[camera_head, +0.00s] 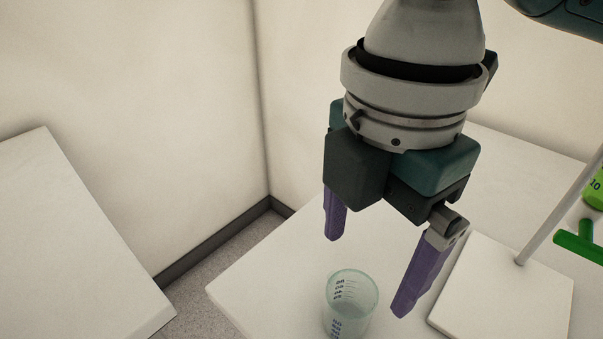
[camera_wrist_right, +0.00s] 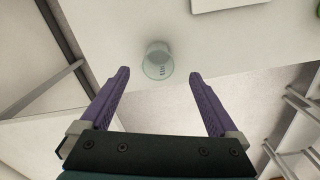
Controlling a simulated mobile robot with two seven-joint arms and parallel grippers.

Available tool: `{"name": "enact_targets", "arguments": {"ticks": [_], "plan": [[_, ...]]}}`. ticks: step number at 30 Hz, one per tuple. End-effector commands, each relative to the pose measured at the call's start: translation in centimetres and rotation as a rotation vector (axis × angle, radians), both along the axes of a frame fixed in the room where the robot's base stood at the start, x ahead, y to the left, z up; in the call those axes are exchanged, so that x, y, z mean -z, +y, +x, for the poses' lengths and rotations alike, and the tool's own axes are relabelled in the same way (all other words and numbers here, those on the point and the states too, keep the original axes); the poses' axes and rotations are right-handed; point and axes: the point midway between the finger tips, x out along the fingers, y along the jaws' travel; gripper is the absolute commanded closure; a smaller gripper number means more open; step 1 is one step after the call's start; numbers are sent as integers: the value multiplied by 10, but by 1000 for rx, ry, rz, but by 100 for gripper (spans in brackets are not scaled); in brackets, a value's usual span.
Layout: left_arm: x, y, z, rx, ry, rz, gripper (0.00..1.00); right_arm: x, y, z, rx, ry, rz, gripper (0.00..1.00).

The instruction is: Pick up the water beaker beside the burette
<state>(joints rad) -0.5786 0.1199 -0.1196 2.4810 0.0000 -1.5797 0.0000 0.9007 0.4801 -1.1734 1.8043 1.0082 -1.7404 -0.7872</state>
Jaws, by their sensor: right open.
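A clear beaker (camera_head: 351,301) with printed graduation marks stands upright on the white table (camera_head: 262,280) at the bottom of the head view, its base cut off by the frame edge. My right gripper (camera_head: 368,262) hangs above the table close to the beaker, open and empty, with two purple fingers. In the right wrist view the beaker (camera_wrist_right: 158,62) lies ahead of the fingertips and between their lines, apart from both. The burette stand has a white base plate (camera_head: 510,295), a grey rod (camera_head: 560,205) and a green clamp (camera_head: 580,241). My left gripper is not in view.
The stand's base plate is right of the beaker, near my right finger. Another white surface (camera_head: 60,240) lies at the left, with a floor gap (camera_head: 225,262) between it and the table. Pale walls (camera_head: 130,90) rise behind. The table left of the beaker is clear.

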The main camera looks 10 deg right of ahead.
Motion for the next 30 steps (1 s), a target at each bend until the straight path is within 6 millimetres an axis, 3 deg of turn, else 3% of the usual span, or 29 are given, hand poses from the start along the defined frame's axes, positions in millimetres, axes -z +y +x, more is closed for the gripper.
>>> {"name": "enact_targets", "arguments": {"ticks": [17,26,30], "plan": [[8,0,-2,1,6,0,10,75,7,1,1,-1,1,4],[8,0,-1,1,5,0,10,79,7,2,0,-3,2,5],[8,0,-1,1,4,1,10,79,7,2,0,-3,2,21]]}}
